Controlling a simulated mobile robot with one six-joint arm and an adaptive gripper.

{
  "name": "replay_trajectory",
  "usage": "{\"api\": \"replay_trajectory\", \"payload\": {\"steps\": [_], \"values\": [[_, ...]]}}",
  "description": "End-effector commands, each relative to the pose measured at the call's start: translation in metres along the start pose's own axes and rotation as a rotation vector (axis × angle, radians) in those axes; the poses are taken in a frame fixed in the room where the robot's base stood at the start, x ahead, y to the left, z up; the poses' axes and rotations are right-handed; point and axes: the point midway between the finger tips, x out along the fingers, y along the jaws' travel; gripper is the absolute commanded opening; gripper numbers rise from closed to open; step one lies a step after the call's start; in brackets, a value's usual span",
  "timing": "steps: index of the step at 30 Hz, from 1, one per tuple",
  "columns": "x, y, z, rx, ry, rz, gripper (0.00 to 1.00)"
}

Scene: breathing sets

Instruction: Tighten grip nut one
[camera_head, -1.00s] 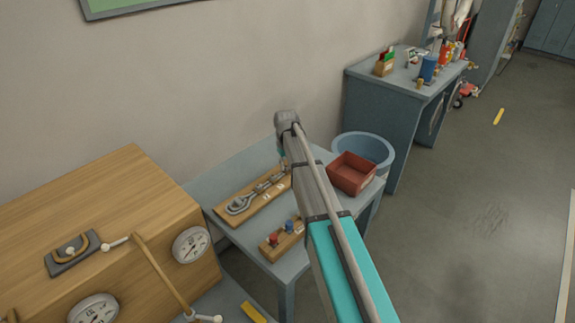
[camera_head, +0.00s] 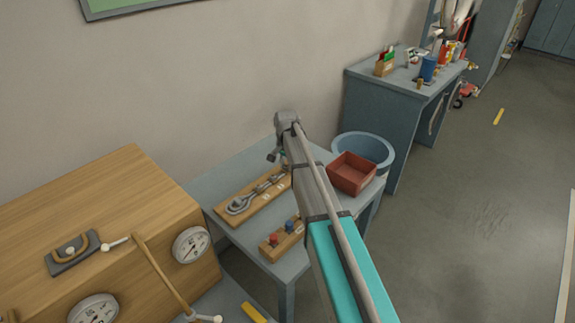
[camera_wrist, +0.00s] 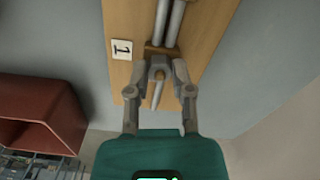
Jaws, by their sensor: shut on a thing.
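In the wrist view my gripper (camera_wrist: 160,72) is shut on a grey nut-like piece (camera_wrist: 158,62), which I take to be grip nut one. The piece sits at the end of two grey metal tubes (camera_wrist: 170,22) on a wooden board (camera_wrist: 205,30). A white card marked 1 (camera_wrist: 122,49) is on the board beside it. A thin light rod (camera_wrist: 157,95) shows between the fingers. In the head view my gripper (camera_head: 273,156) is at the far end of the board (camera_head: 228,213), and my arm hides part of this area. The nut cannot be made out there.
A red-brown tray (camera_head: 351,174) stands right of my arm, with a blue tub (camera_head: 364,148) behind it. A small wooden block with red and blue knobs (camera_head: 282,240) is at the table's front. A wooden cabinet with gauges (camera_head: 110,225) stands at left.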

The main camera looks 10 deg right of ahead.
Motion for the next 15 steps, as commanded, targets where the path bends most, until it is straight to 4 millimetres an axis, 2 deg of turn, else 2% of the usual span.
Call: {"api": "replay_trajectory", "payload": {"steps": [15], "values": [[-0.0001,-0.0024,-0.0028,0.449,0.005,-0.006,0.0]]}}
